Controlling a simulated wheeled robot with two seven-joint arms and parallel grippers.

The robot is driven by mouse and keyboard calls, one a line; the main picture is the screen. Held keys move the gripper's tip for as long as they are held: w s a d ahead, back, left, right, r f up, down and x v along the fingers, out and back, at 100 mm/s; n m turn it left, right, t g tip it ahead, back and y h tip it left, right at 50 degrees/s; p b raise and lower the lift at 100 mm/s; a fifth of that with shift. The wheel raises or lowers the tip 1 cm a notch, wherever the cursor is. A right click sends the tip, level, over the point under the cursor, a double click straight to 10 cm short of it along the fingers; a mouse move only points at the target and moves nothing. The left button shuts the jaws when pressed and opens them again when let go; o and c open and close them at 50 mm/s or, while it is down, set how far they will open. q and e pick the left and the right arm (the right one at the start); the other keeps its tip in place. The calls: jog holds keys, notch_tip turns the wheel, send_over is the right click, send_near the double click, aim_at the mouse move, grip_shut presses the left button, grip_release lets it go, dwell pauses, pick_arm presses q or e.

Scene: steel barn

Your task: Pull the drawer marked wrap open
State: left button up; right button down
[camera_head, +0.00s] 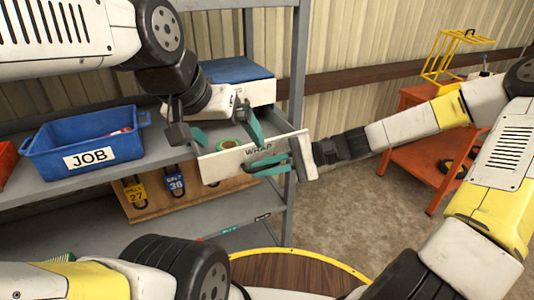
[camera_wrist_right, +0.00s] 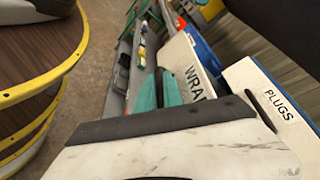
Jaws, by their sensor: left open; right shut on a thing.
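The white drawer marked WRAP (camera_head: 222,167) stands out from its blue-topped unit (camera_head: 235,70) on the shelf. In the right wrist view the WRAP front (camera_wrist_right: 187,55) lies just beyond the teal fingers (camera_wrist_right: 158,92).
A blue JOB bin (camera_head: 85,135) stands left of the drawer on the grey shelf. Tagged padlocks (camera_head: 174,183) hang on a board below. A PLUGS front (camera_wrist_right: 262,88) shows in the wrist view. A round wooden top (camera_head: 290,272) is in front; an orange cart (camera_head: 425,160) stands right.

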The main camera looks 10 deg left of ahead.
jog(key=c, duration=1.8)
grip_release()
jog(key=shift+w, duration=0.1)
jog(key=shift+o, duration=0.2)
jog(key=shift+d, duration=0.1)
jog(key=v, duration=0.7)
jog(key=shift+d, duration=0.3)
jog(key=shift+w+r, duration=0.1)
